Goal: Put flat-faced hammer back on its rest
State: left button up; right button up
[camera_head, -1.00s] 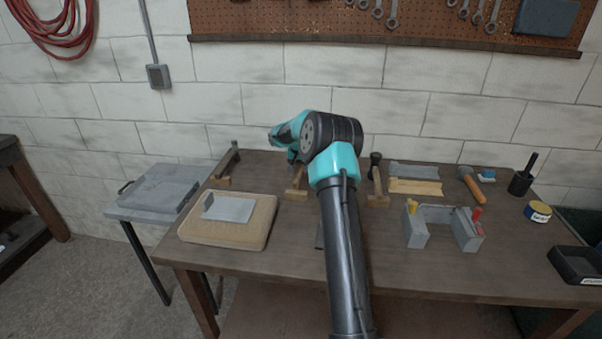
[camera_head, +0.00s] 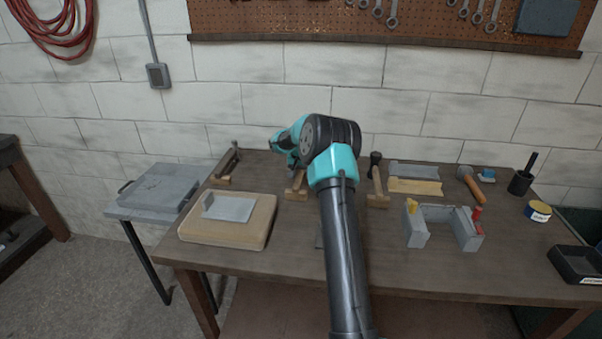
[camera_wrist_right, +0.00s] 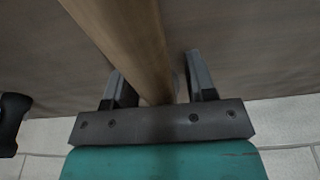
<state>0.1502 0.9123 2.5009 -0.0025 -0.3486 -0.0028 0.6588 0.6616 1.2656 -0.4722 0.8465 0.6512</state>
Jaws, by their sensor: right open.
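My right arm reaches over the bench, and its gripper in the head view is mostly hidden behind my own wrist. In the right wrist view the right gripper (camera_wrist_right: 158,88) is open. A wooden bar (camera_wrist_right: 128,38), which looks like a hammer handle, runs down between its two fingers. Its head cannot be made out. In the head view a wooden rest (camera_head: 296,191) shows below the gripper, partly covered by my arm. A hammer (camera_head: 229,161) stands at a rest to the left, and a dark-headed one (camera_head: 376,160) at a rest to the right. My left gripper is out of view.
A beige pad (camera_head: 225,236) with a metal plate lies front left. A grey U-shaped block (camera_head: 417,236), an orange-handled mallet (camera_head: 473,188), a black cup (camera_head: 520,184), a tin (camera_head: 538,212) and a dark tray (camera_head: 577,264) are to the right.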

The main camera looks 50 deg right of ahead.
jog(key=shift+r, duration=0.1)
jog(key=v, duration=1.2)
dwell(0.4)
